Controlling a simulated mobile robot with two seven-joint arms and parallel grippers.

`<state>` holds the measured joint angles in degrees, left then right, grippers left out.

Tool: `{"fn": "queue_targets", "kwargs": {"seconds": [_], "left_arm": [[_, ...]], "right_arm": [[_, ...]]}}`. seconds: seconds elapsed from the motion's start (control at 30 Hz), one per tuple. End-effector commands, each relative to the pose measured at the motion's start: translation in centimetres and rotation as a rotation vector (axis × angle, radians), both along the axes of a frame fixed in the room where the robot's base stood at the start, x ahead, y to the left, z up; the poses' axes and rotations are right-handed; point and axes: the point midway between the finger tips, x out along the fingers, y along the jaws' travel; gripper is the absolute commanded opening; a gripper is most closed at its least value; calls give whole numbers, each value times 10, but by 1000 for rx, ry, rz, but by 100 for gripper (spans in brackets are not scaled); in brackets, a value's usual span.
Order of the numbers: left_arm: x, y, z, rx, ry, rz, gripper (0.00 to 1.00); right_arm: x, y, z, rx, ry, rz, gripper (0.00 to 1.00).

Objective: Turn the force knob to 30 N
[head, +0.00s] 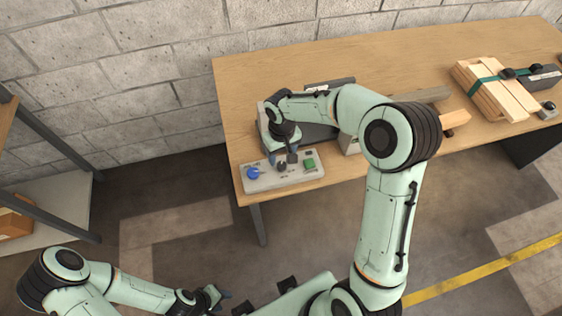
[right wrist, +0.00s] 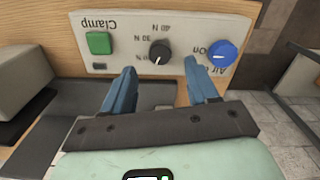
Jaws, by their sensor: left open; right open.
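The black force knob (right wrist: 159,52) sits on the pale control panel (right wrist: 185,22), seen upside down in the right wrist view. Labels around it include 40 N and 30 N; a lower one is unclear. Its white pointer mark points down and slightly left there, away from the 40 N label. My right gripper (right wrist: 161,82) is open, its blue fingers either side of the knob's line, tips just short of it and not visibly touching. In the head view the right gripper (head: 283,160) is over the panel (head: 284,181). My left gripper (head: 218,295) is open and empty, low and away from the table.
A blue Air On knob (right wrist: 222,53) lies close beside one right finger. A green Clamp button (right wrist: 99,43) is on the panel's other side. Grey fixture blocks stand behind the panel on the wooden table (head: 238,82). Strapped wooden boards (head: 490,95) lie at far right.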

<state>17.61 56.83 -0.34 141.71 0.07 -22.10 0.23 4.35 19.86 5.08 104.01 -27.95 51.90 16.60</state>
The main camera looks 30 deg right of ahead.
Motion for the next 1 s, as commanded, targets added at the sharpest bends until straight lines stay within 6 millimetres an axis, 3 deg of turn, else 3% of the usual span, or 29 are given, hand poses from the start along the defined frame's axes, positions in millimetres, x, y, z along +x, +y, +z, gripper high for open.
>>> {"fn": "queue_targets", "kwargs": {"seconds": [0.1, 0.3, 0.67, 0.87, 1.0], "left_arm": [[-1, 0, -2, 0, 1, 0, 43], [-2, 0, -3, 0, 2, 0, 43], [-2, 0, -3, 0, 2, 0, 43], [-2, 0, -3, 0, 2, 0, 43], [-2, 0, -3, 0, 2, 0, 43]], "right_arm": [[-1, 0, -24, 0, 4, 2, 59], [0, 0, -46, -1, 1, 0, 59], [0, 0, -51, 0, -1, 0, 59], [0, 0, -51, 0, -1, 0, 3], [0, 0, -51, 0, -1, -1, 3]]}}
